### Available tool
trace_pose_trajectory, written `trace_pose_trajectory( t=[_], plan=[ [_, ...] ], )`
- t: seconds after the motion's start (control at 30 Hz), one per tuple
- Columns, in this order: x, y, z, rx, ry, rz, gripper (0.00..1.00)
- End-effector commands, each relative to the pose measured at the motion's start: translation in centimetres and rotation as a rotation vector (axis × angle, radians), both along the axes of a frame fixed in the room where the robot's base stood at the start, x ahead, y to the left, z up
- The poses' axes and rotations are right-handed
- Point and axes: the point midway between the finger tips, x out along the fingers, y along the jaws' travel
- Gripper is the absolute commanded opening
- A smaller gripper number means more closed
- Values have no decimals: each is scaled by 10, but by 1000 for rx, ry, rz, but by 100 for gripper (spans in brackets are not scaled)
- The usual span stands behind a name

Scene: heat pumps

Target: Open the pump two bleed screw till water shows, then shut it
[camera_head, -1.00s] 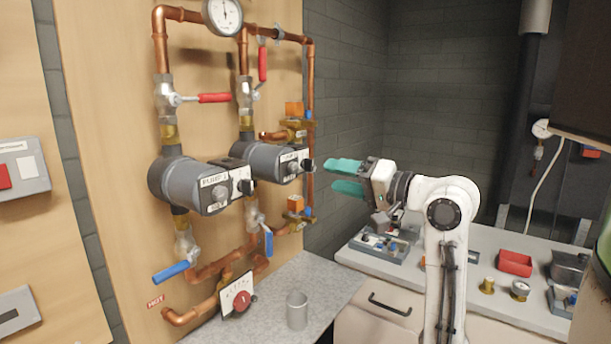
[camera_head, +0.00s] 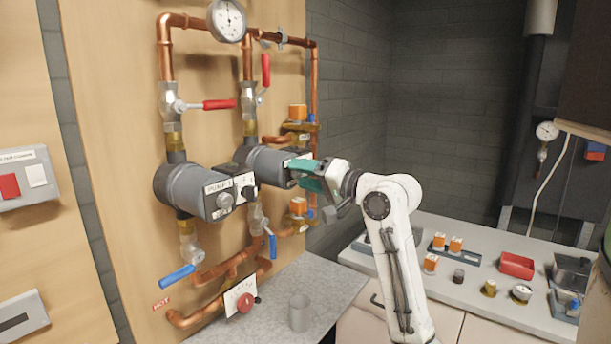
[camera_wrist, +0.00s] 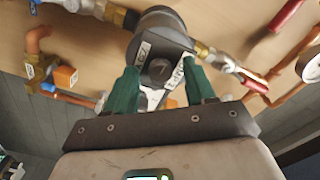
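Pump two (camera_head: 267,160) is the grey pump on the right of the wooden board, behind the similar pump one (camera_head: 185,187). In the wrist view, pump two (camera_wrist: 160,22) is ahead, with a dark round knob (camera_wrist: 158,69) on its dark box. My gripper (camera_head: 294,171) is at its front end. Its teal fingers stand apart in the wrist view (camera_wrist: 162,82), with the knob seen between them. I cannot tell whether they touch the pump. I cannot clearly make out pump two's bleed screw; the fingers cover part of the front. No water is visible.
Copper pipes (camera_head: 315,100), red-handled valves (camera_head: 219,104) and blue-handled valves (camera_head: 177,277) surround the pumps. A grey cup (camera_head: 299,313) stands on the counter below. The space before the brick wall is open.

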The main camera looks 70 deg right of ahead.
Motion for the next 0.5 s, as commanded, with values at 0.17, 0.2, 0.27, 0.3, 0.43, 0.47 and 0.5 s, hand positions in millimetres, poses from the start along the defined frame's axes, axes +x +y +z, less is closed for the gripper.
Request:
trace_pose_trajectory(
  t=[0.17,0.2,0.27,0.3,0.43,0.47,0.5],
  plan=[
    [0,0,0,0,0,0,38],
    [0,0,0,0,0,0,35],
    [0,0,0,0,0,0,29],
    [0,0,0,0,0,0,25],
    [0,0,0,0,0,0,13],
    [0,0,0,0,0,0,10],
    [0,0,0,0,0,0,6]
  ],
)
